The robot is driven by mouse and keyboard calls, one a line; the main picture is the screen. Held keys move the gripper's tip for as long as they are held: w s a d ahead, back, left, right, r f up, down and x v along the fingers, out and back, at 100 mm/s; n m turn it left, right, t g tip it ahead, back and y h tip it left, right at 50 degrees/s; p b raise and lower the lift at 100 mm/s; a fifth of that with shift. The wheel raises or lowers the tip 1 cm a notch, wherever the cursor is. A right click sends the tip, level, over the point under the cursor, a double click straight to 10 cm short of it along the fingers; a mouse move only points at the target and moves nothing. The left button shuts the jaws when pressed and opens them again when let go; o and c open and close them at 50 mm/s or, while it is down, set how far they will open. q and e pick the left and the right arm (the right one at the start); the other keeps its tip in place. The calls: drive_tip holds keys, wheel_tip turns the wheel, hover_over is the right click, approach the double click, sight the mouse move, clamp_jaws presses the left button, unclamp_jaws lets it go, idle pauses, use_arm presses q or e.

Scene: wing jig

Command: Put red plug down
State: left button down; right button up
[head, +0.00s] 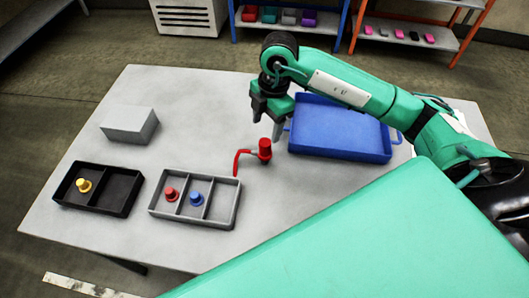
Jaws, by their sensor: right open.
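A small red plug (171,194) stands in the left compartment of the grey divided tray (229,212). A blue plug (196,198) stands in its middle compartment, and the right compartment looks empty. A second red piece, an upright red cylinder with a bent red rod (264,149), is on the table to the right of the tray. My right gripper (267,122) is open just above and behind this red cylinder, pointing down. I see nothing between its fingers. I cannot tell whether a finger touches the cylinder. My left gripper is not in view.
A black divided tray (124,205) with a yellow plug (83,185) is at the left. A grey block (129,125) lies behind it. A blue tray (340,145) is at the right, under my right arm. The table's back middle is clear.

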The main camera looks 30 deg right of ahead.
sight(265, 150)
drive_tip(key=f, duration=0.4)
drive_tip(key=shift+a+f, duration=0.25)
drive_tip(key=shift+a, duration=0.1)
drive_tip(key=f, duration=0.2)
drive_tip(key=s+f+p, duration=0.1)
drive_tip(key=f, duration=0.2)
drive_tip(key=shift+a, duration=0.15)
drive_tip(key=shift+f, duration=0.1)
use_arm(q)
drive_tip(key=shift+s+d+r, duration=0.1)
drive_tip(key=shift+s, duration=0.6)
use_arm(e)
drive_tip(key=c, duration=1.3)
